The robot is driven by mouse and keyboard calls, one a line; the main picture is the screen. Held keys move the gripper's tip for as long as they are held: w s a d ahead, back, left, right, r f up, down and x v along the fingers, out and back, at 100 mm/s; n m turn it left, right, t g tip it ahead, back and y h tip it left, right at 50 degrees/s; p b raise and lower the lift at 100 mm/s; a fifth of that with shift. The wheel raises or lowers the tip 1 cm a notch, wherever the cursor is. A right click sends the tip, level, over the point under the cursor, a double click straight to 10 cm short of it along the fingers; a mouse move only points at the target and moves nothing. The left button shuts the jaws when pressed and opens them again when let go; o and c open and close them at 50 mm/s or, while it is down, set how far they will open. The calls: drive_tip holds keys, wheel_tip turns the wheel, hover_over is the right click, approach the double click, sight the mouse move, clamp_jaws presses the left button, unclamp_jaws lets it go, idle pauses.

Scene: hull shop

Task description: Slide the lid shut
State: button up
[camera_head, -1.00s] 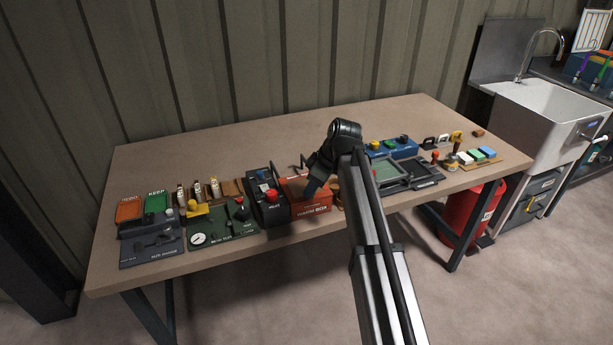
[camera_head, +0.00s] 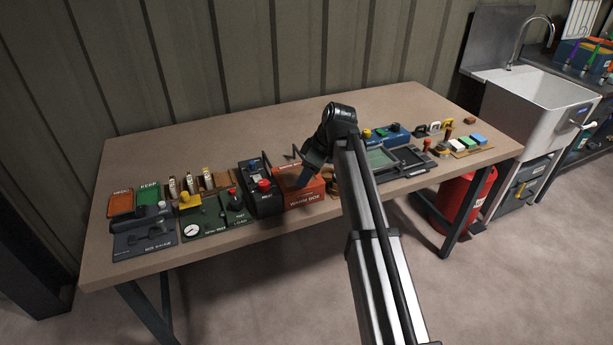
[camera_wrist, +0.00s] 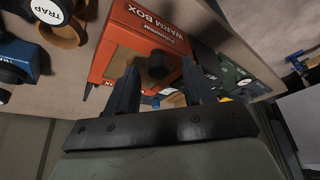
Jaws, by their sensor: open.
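An orange-red box lettered WARM BOX (camera_head: 316,196) stands near the front edge of the workbench. It also shows in the wrist view (camera_wrist: 128,22). There a black knob (camera_wrist: 157,66) sits on its top, beside a tan, open-looking area (camera_wrist: 122,62). The lid's own edges are hard to make out. My gripper (camera_wrist: 161,78) is open, its two dark fingers apart, with the knob in line between the fingertips. Whether the fingers touch the knob cannot be told. In the head view my gripper (camera_head: 304,180) is over the box and hides part of its top.
A black unit with a red button (camera_head: 264,184) stands close on the box's left. A round brown holder marked TRAP (camera_wrist: 62,30) is close on its other side. Flat dark trays (camera_head: 402,159) lie farther right. The back of the workbench (camera_head: 215,130) is clear.

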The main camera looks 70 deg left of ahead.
drive_tip(key=v, duration=1.2)
drive_tip(key=shift+r, duration=0.2)
drive_tip(key=shift+d, duration=0.1)
